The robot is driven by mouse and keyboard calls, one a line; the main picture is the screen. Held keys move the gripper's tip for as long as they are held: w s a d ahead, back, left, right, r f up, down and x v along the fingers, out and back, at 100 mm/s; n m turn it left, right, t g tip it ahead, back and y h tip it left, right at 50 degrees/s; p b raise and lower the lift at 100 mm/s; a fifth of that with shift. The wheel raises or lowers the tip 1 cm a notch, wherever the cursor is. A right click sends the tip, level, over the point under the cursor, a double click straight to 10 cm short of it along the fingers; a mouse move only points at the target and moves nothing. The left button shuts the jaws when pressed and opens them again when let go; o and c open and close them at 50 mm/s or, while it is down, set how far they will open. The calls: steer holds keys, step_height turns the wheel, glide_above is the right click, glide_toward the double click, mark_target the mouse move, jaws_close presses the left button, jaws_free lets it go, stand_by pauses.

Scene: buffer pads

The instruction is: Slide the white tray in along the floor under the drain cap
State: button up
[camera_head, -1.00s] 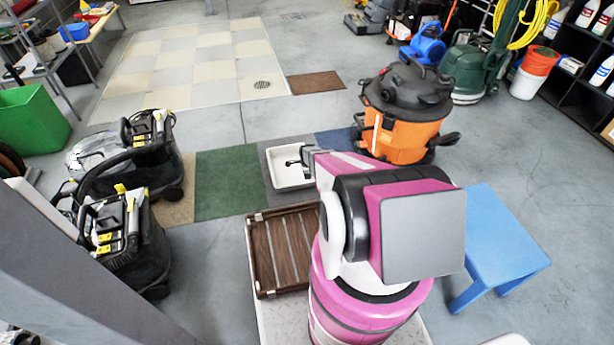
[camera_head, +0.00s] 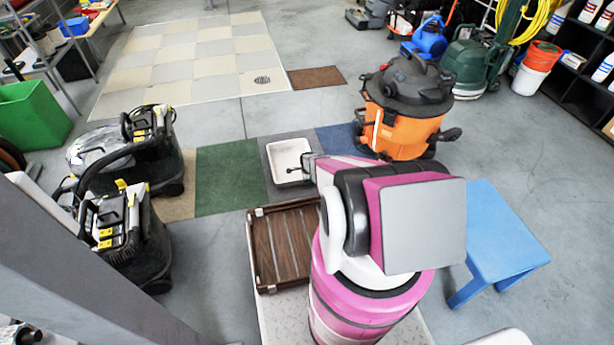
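The white tray (camera_head: 280,148) is a small shallow rectangular tray on the floor, on a grey mat between the green and blue mats. My gripper (camera_head: 292,169) reaches over the tray's near right part, its dark fingertips seen against the tray's inside. Whether the fingers are open, shut or touching the tray is too small to tell. The orange vacuum (camera_head: 405,135) with a black top stands to the right of the tray, by the blue mat (camera_head: 334,140). I cannot make out the drain cap clearly; the black part low on the vacuum's right side may be a fitting.
Two black machines (camera_head: 140,235) stand at the left. A blue table (camera_head: 500,235) is at the right. The green mat (camera_head: 230,175) left of the tray is bare. A floor drain (camera_head: 262,80) lies in the pale tiles behind. A brown slatted tray (camera_head: 285,245) is in front of me.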

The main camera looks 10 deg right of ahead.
steer(key=shift+f, duration=0.6)
jaws_close()
steer(key=shift+d, duration=0.1)
